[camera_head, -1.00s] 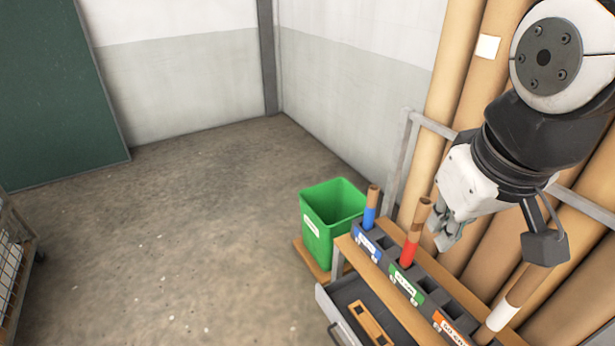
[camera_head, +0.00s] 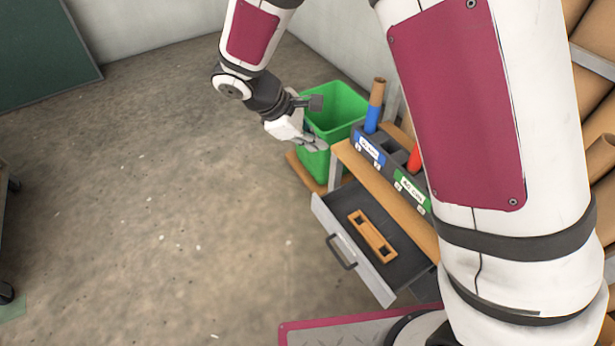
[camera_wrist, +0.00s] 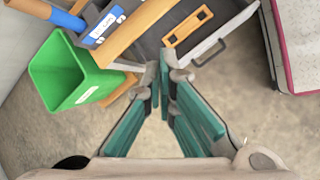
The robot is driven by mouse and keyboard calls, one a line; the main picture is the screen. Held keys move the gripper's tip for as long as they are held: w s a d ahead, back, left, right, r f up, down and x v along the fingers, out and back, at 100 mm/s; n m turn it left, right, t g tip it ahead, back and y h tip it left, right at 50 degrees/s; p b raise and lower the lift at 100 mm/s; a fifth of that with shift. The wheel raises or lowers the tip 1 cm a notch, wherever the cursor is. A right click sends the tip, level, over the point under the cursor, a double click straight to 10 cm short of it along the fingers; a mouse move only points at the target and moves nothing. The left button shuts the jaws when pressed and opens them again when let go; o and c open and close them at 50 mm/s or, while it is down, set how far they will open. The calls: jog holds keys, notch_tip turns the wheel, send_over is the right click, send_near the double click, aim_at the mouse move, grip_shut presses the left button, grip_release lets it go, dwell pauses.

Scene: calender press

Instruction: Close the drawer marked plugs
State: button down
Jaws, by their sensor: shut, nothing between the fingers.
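An open drawer (camera_head: 352,252) with a pale front and a dark handle (camera_head: 341,253) sticks out below a wooden bench top (camera_head: 385,193). An orange-brown wooden piece with openings (camera_head: 373,236) lies inside it. The drawer (camera_wrist: 212,42) also shows at the top of the wrist view, with its handle (camera_wrist: 210,54). No marking on the drawer front is readable. My gripper (camera_head: 322,146) is shut and empty, in front of the green bin and beyond the drawer's far end. In the wrist view my fingertips (camera_wrist: 164,60) meet near the drawer's corner; contact cannot be told.
A green bin (camera_head: 336,112) stands behind the bench's far end. A dark rack (camera_head: 393,165) with blue and green labels holds rolls on the bench. My arm hides the bench's right part. The floor (camera_head: 190,220) left of the drawer is clear.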

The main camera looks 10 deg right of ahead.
jog(key=w+a+f+n+h+b, duration=0.1)
jog(key=a+f+n+b, duration=0.15)
jog(key=f, duration=0.55)
jog(key=w+a+f+n+b, duration=0.1)
jog(key=a+f+n, duration=0.15)
jog(key=f, duration=0.55)
jog(key=n+t+b, duration=0.2)
jog(key=n+b, duration=0.1)
jog(key=b, duration=0.3)
send_near(321, 211)
jog(key=shift+x, duration=2.35)
jog(key=shift+a+f, duration=0.1)
jog(key=w+d+b, duration=0.2)
jog(key=w+d, duration=0.4)
jog(key=d, duration=0.7)
jog(key=shift+h, duration=0.3)
